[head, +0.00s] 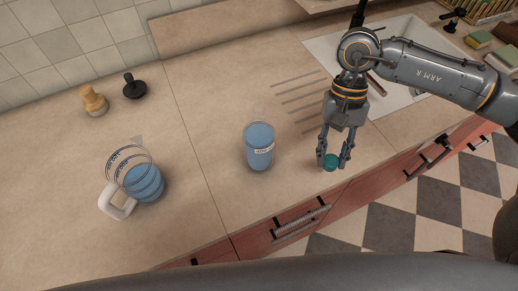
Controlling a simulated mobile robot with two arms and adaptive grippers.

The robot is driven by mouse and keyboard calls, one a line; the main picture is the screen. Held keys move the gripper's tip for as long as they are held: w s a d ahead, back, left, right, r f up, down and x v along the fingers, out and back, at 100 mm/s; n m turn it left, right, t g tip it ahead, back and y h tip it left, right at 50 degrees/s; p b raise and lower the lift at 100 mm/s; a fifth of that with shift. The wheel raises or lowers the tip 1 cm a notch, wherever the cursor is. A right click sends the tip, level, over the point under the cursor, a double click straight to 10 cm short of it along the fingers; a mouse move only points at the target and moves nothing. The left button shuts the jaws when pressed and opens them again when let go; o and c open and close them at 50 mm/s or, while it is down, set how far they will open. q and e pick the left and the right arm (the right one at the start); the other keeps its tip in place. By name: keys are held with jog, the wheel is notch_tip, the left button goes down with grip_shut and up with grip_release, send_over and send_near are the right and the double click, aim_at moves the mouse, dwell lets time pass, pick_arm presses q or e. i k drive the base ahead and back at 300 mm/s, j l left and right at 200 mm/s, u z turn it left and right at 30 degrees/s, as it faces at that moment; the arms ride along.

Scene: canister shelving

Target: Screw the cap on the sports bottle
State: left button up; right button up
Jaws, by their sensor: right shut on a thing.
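The sports bottle (259,152) stands upright on the counter near the middle of the head view. It looks blue and see-through, with a small white label, and no cap is on its top. My right gripper (332,161) points down to the right of the bottle, near the counter's front edge. It is shut on a teal-green cap (331,162), held between its fingertips. Whether the cap touches the counter cannot be told. My left gripper is not in view.
A clear measuring jug (143,182) with blue liquid and a white handle stands at left. A wooden stamp-like object (94,101) and a black one (134,87) stand behind it. The sink (403,92) lies behind my right arm. Counter between bottle and gripper is clear.

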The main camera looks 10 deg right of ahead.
aim_at(259, 134)
jog(key=k+l+u, duration=0.3)
jog(key=l, duration=0.25)
jog(key=k+l+u, duration=0.35)
jog(key=l, duration=0.15)
